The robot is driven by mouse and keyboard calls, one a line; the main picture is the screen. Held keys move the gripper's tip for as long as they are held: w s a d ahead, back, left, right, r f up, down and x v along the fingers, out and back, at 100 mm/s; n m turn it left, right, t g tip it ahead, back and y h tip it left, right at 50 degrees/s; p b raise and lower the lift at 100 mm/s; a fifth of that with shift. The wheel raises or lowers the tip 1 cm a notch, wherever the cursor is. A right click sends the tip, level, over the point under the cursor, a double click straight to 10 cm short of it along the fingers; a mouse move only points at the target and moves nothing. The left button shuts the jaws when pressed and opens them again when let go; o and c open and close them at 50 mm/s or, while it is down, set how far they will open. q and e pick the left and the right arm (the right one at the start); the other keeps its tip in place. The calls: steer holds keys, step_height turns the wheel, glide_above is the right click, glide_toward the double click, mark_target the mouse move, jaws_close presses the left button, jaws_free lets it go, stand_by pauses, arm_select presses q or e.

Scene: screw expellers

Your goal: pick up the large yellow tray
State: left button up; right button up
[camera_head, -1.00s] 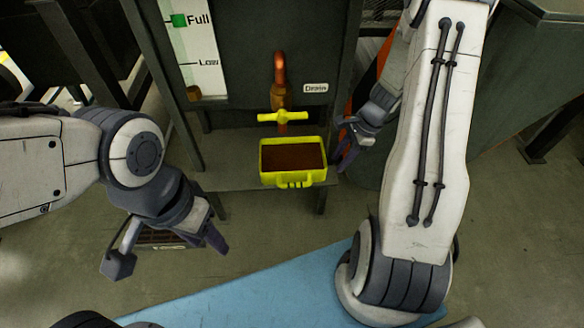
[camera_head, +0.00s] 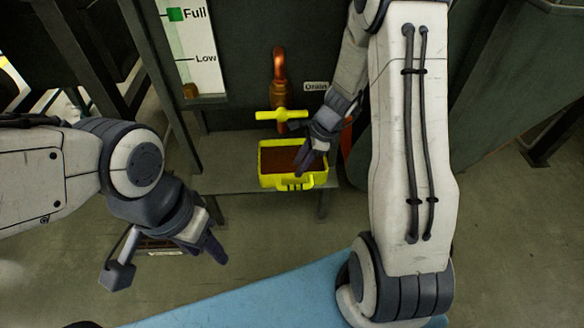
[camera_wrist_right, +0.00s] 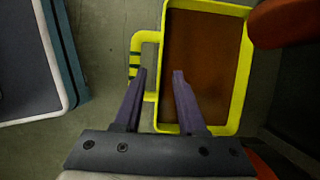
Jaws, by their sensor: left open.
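The large yellow tray (camera_head: 265,181) sits on a small grey shelf below the copper drain pipe, with reddish-brown contents inside. In the right wrist view the yellow tray (camera_wrist_right: 241,88) has a handle on its left side. My right gripper (camera_head: 304,165) is over the tray's right part in the head view. My left gripper (camera_head: 215,245) is open and empty, left of and nearer than the tray.
The copper pipe (camera_head: 279,68) with a yellow valve handle (camera_head: 281,115) stands just above the tray. A dark tank with a level gauge (camera_head: 200,62) is behind. A blue surface (camera_head: 270,295) lies in front. Open floor lies around the shelf.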

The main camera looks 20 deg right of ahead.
steer(key=b+x, duration=0.2)
steer(key=x, duration=0.3)
steer(key=shift+f+b, duration=0.1)
steer(key=shift+b, duration=0.3)
jaws_close()
stand_by(0.9)
